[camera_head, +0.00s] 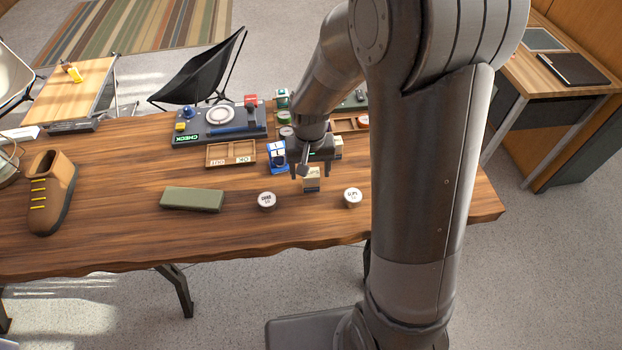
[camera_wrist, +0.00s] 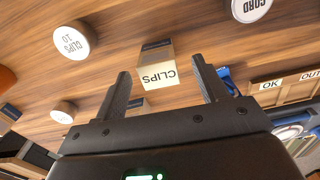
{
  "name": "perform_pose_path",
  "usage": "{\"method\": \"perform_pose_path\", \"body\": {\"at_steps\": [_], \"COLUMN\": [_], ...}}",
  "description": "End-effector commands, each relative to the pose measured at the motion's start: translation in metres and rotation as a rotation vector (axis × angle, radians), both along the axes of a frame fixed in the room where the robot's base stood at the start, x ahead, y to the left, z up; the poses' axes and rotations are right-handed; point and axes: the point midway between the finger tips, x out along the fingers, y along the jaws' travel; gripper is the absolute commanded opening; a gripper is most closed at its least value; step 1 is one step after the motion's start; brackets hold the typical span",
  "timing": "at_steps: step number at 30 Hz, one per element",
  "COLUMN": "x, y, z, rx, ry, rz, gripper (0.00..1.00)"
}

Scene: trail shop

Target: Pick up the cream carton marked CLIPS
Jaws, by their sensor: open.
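The cream carton marked CLIPS (camera_wrist: 159,77) stands on the wooden table, with a dark blue-grey band on its side. In the wrist view it shows between and beyond my fingertips, its lettering upside down. In the head view the carton (camera_head: 311,184) is just below my gripper (camera_head: 308,171), which hides part of it. My gripper (camera_wrist: 160,72) is open and empty, pointing down toward the carton. Whether a finger touches it I cannot tell.
A white-topped CLIPS tin (camera_head: 353,196) and a CORD tin (camera_head: 267,200) stand in front. A wooden OK/OUT tray (camera_head: 230,163) and a green block (camera_head: 192,199) lie further left. The front edge is clear.

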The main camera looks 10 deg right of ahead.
Motion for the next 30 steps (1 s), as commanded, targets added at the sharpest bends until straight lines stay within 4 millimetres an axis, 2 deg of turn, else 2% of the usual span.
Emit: {"method": "perform_pose_path", "body": {"at_steps": [9, 13, 20, 30], "x": [0.000, 0.000, 0.000, 0.000], "y": [-0.003, -0.003, -0.003, -0.003], "z": [-0.042, -0.048, -0.049, -0.048], "rx": [-0.001, -0.001, 0.000, 0.000], "ry": [0.004, 0.001, 0.001, 0.001], "rz": [0.001, 0.000, 0.000, 0.000], "gripper": [0.66, 0.66, 0.66, 0.38]}}
